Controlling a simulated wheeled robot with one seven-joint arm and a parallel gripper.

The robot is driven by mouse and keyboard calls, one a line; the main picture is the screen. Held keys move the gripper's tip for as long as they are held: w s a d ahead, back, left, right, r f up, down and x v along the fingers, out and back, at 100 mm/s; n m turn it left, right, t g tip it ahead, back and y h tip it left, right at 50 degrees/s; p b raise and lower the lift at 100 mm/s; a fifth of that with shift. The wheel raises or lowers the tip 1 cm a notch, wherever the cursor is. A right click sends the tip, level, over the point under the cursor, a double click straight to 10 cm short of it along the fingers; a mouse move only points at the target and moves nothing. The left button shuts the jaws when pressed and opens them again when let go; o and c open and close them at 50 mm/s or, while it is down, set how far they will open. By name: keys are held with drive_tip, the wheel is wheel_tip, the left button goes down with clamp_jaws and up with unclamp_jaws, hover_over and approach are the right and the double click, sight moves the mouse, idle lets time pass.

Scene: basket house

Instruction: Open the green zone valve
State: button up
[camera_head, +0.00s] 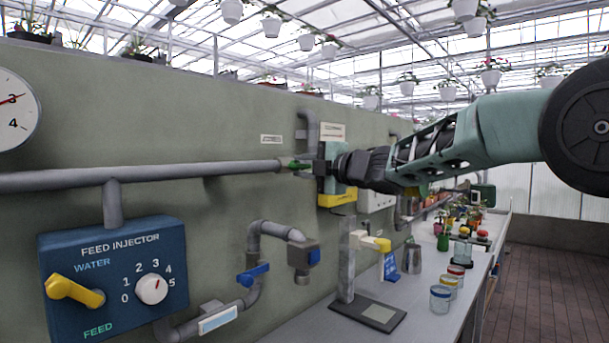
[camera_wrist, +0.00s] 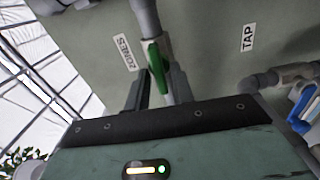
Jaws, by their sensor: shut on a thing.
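The green zone valve handle (camera_head: 291,163) is on the grey horizontal pipe on the wall, left of my gripper (camera_head: 311,166) in the head view. In the wrist view the green handle (camera_wrist: 155,62) lies between the two dark fingers of my gripper (camera_wrist: 158,88), which is shut on it. The handle looks roughly in line with the grey pipe (camera_wrist: 147,18) there. A "ZONES" label (camera_wrist: 125,52) is on the wall beside it. The fingers hide part of the valve in the head view.
A blue feed injector panel (camera_head: 115,270) with a yellow lever is at left. A tap with a blue handle (camera_head: 253,274) is below the pipe. A bench (camera_head: 440,318) with jars and a stand runs along the wall. The brick floor at right is clear.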

drive_tip(key=shift+n, duration=0.4)
drive_tip(key=o, duration=0.7)
drive_tip(key=shift+s+d+f+b, duration=0.1)
drive_tip(key=shift+s+d+b, duration=0.2)
drive_tip(key=shift+d+b, duration=0.15)
drive_tip(key=b+v, duration=0.3)
drive_tip(key=v, duration=1.3)
drive_tip(key=shift+s+b, duration=0.2)
drive_tip(key=shift+b, duration=0.15)
